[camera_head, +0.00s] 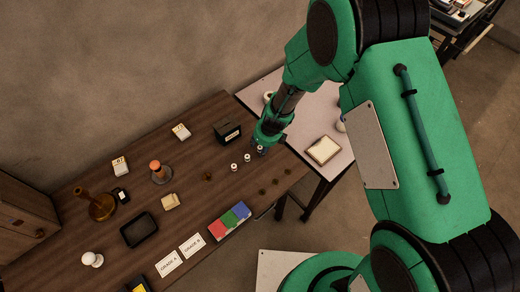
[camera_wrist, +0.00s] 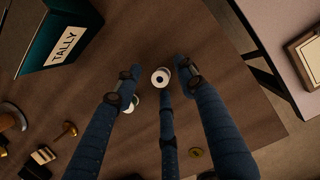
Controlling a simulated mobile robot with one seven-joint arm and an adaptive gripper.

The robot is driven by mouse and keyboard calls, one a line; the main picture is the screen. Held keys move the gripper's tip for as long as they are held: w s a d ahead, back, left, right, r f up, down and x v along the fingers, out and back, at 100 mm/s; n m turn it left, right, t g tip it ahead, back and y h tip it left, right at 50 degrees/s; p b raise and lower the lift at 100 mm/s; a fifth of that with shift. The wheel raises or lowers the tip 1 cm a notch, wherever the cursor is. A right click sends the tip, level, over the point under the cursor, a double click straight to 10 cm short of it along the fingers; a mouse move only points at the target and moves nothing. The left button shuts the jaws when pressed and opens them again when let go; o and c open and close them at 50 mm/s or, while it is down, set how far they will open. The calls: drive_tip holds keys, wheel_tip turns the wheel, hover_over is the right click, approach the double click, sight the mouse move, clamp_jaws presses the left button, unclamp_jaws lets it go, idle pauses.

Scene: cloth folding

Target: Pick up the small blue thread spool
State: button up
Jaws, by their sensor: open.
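A small spool (camera_wrist: 160,77) with a white round top and dark centre hole stands on the wooden table (camera_wrist: 225,75); its thread is mostly hidden from above. In the head view it shows as a small bluish and white spool (camera_head: 260,150) right under my gripper (camera_head: 265,141). In the wrist view the fingers of my gripper (camera_wrist: 159,80) are spread apart around the spool, left, right and below it in the picture. I cannot tell whether any finger touches it. A second white-topped spool (camera_wrist: 132,107) is partly hidden behind the left finger.
Two white-topped spools (camera_head: 247,158) (camera_head: 233,167) stand in a row beside the first. A dark TALLY box (camera_head: 227,131) stands close behind, left. Several small brown round pieces (camera_head: 275,182) lie in front. A pale side table (camera_head: 290,85) adjoins the right edge.

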sight(259, 147)
idle(0.3)
drive_tip(key=c, duration=0.7)
drive_tip(key=shift+c, duration=0.2)
drive_tip(key=shift+r, duration=0.1)
drive_tip(key=shift+r+p, duration=0.85)
drive_tip(key=shift+r, duration=0.75)
drive_tip(key=shift+s+d+r, duration=0.1)
drive_tip(key=shift+s, duration=0.1)
drive_tip(key=s+d, duration=0.2)
drive_tip(key=s, duration=0.2)
drive_tip(key=s+d+r, duration=0.1)
drive_tip(key=s+d, duration=0.1)
drive_tip(key=s, duration=0.3)
drive_tip(key=s+d+b, duration=0.1)
drive_tip(key=s+d, duration=0.1)
drive_tip(key=s, duration=0.3)
drive_tip(key=shift+s+d+r, duration=0.1)
drive_tip(key=shift+r, duration=0.1)
